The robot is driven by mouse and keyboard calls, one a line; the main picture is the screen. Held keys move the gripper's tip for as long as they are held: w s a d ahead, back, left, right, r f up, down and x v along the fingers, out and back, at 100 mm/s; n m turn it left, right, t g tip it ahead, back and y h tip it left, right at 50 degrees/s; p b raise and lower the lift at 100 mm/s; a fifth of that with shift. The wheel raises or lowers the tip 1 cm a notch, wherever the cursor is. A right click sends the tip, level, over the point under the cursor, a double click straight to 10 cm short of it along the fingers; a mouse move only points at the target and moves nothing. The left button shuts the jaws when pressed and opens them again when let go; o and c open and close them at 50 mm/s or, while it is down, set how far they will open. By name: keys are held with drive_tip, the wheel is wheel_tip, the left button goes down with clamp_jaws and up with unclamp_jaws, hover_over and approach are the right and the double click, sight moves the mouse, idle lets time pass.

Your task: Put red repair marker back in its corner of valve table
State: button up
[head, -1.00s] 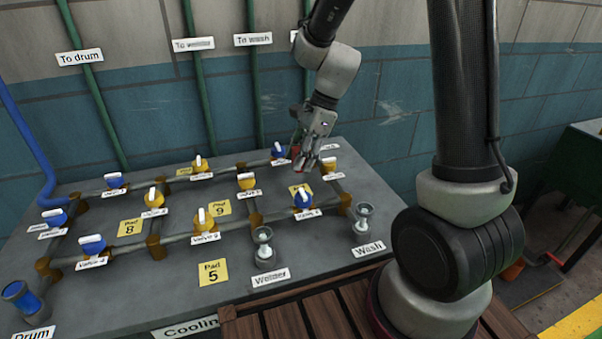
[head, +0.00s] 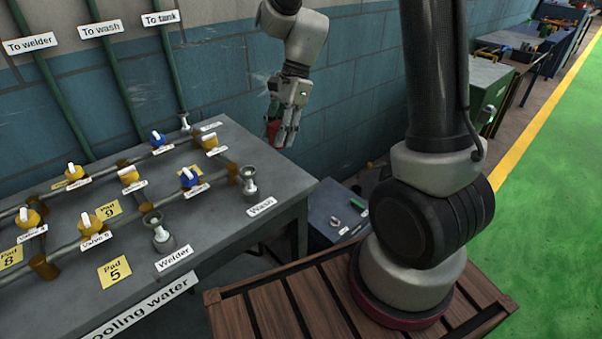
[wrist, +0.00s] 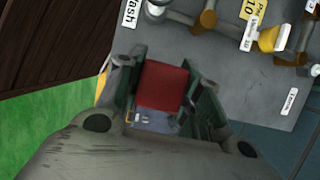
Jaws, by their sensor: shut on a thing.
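The red repair marker (wrist: 163,86) is a red block between the fingers of my gripper in the wrist view. My gripper (wrist: 160,95) is shut on it. In the head view, my gripper (head: 279,133) hangs at or past the right end of the grey valve table (head: 225,232), and the red marker (head: 272,130) shows small between its fingers. The marker is held in the air, apart from the tabletop. The table's right end, with the Wash fitting (head: 249,186), is free of the marker. The wrist view shows the table edge (wrist: 218,60) beside the fingers.
Several yellow and blue valves on pipes cover the table, such as a blue valve (head: 188,177). The Welder fitting (head: 158,238) stands near the front edge. A lower grey surface (head: 335,213) with small parts lies right of the table. A wall runs behind.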

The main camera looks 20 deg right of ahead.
wheel_tip(320, 180, down, 9)
drive_tip(key=shift+f, duration=0.15)
idle(0.4)
drive_tip(key=o, duration=1.1)
drive_tip(key=shift+f, duration=0.1)
drive_tip(key=shift+c, duration=0.2)
drive_tip(key=v, duration=1.2)
drive_tip(key=s+d+r+n+t+h, duration=0.2)
drive_tip(key=s+d+r+n, duration=0.3)
drive_tip(key=s, duration=0.5)
drive_tip(key=s+d+r+n+t+h, duration=0.2)
drive_tip(key=s+d+r+n, duration=0.3)
drive_tip(key=s+r+n, duration=0.3)
drive_tip(key=shift+s+d+n+t, duration=0.2)
drive_tip(key=shift+s+n+t, duration=0.65)
drive_tip(key=shift+s, duration=0.3)
drive_tip(key=shift+r, duration=0.1)
